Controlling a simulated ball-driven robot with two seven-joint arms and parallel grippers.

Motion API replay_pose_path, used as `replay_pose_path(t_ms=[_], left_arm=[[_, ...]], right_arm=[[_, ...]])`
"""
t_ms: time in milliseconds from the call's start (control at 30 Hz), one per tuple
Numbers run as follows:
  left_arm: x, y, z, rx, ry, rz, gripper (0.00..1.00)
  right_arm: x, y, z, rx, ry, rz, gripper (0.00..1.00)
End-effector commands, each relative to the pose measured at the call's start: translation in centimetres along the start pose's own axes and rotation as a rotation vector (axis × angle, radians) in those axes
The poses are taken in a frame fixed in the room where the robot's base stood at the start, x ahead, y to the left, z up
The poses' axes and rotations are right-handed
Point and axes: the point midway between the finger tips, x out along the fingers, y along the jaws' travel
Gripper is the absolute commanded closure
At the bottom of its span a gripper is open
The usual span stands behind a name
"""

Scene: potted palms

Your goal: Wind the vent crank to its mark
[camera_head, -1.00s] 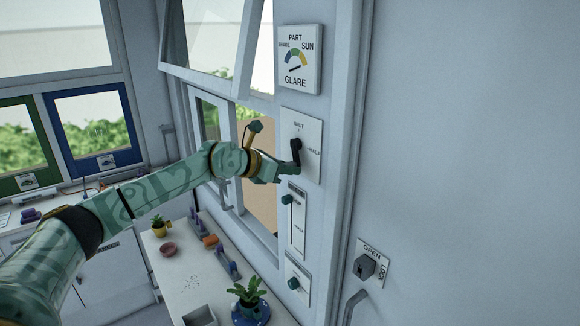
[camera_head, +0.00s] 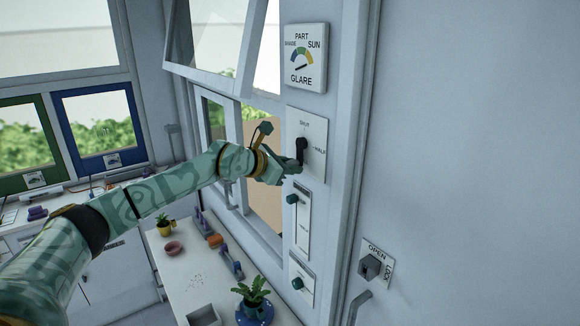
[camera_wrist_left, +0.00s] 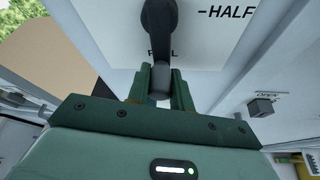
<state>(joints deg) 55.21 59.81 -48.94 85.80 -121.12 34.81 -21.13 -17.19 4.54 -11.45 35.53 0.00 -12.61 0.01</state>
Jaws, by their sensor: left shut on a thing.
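The vent crank (camera_head: 302,148) is a black lever on a white plate (camera_head: 318,168) beside the window. SHUT is marked at the plate's top and HALF at its right. The crank arm points down. In the wrist view the crank (camera_wrist_left: 160,28) runs down to its grip (camera_wrist_left: 160,82), over a lower mark that it partly hides, with "F" and "L" showing. My left gripper (camera_head: 292,168) is shut on this grip, and its fingers (camera_wrist_left: 160,88) stand on both sides of it. My right gripper is not in view.
A GLARE dial (camera_head: 305,58) is above the crank plate. A slider panel (camera_head: 302,225) and a small knob panel (camera_head: 301,284) are below. An OPEN/LOCK switch (camera_head: 369,267) is on the right. A tilted window pane (camera_head: 208,40) hangs at upper left. A potted plant (camera_head: 252,292) stands below.

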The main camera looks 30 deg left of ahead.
Motion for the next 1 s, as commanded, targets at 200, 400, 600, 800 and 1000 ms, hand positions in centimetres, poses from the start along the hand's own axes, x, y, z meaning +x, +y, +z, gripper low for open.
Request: replay_pose_path(t_ms=[200,400,600,800,1000], left_arm=[[0.0,0.0,-0.2,-0.001,0.004,0.0,0.57],[-0.1,0.0,-0.1,-0.001,0.002,0.001,0.57],[-2.1,0.1,-0.4,0.002,0.001,0.003,0.57],[-7.3,0.1,-0.8,0.004,0.004,0.004,0.57],[-12.5,0.1,-0.7,0.002,0.006,0.005,0.57]], right_arm=[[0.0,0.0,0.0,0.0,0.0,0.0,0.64],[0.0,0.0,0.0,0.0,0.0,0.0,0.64],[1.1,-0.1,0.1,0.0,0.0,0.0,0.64],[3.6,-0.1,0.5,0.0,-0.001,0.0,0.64],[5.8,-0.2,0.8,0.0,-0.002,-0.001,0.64]])
